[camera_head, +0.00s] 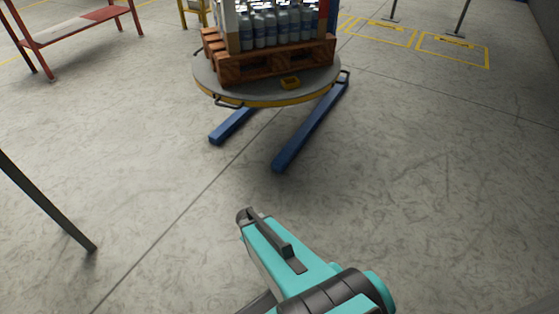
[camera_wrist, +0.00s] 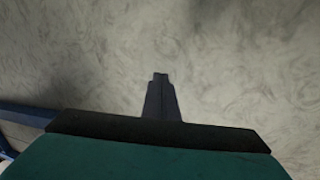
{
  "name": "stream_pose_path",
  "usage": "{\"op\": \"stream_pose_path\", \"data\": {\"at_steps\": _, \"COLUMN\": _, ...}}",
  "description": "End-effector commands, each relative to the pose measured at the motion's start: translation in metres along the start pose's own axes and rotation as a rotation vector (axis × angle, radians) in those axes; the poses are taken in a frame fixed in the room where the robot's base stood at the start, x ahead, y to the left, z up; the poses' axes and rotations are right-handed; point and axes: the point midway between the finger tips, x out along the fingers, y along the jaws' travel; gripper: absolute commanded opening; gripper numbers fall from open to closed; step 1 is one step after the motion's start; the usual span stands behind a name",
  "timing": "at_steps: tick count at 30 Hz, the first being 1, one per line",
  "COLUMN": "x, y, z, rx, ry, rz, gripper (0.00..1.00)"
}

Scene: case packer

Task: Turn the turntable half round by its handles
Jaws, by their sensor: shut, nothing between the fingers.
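The turntable (camera_head: 215,84) is a round grey disc with a yellow rim, at the top middle of the head view. Any handles at the back are hidden by the load. My gripper (camera_wrist: 160,78) is shut and empty in the wrist view, above bare floor. In the head view my arm is at the bottom, well apart from the turntable and both handles.
A red-framed bench (camera_head: 85,28) stands at upper left. The floor between is clear.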

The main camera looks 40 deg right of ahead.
Motion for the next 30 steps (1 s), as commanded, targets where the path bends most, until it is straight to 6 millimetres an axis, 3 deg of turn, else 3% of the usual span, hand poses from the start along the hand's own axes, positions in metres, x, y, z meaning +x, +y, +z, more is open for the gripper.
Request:
{"op": "stream_pose_path", "data": {"at_steps": 1, "x": -0.005, "y": -0.029, "z": 0.021, "rx": 0.012, "ry": -0.050, "rz": -0.046, "gripper": 0.00}}
{"op": "stream_pose_path", "data": {"at_steps": 6, "x": -0.020, "y": -0.109, "z": 0.084, "rx": 0.067, "ry": -0.229, "rz": -0.184, "gripper": 0.00}}
{"op": "stream_pose_path", "data": {"at_steps": 9, "x": -0.031, "y": -0.143, "z": 0.115, "rx": 0.086, "ry": -0.318, "rz": -0.242, "gripper": 0.00}}
{"op": "stream_pose_path", "data": {"at_steps": 12, "x": -0.040, "y": -0.164, "z": 0.135, "rx": 0.100, "ry": -0.380, "rz": -0.279, "gripper": 0.00}}
{"op": "stream_pose_path", "data": {"at_steps": 17, "x": -0.047, "y": -0.177, "z": 0.149, "rx": 0.110, "ry": -0.425, "rz": -0.304, "gripper": 0.00}}
{"op": "stream_pose_path", "data": {"at_steps": 30, "x": -0.046, "y": -0.177, "z": 0.148, "rx": 0.111, "ry": -0.425, "rz": -0.304, "gripper": 0.00}}
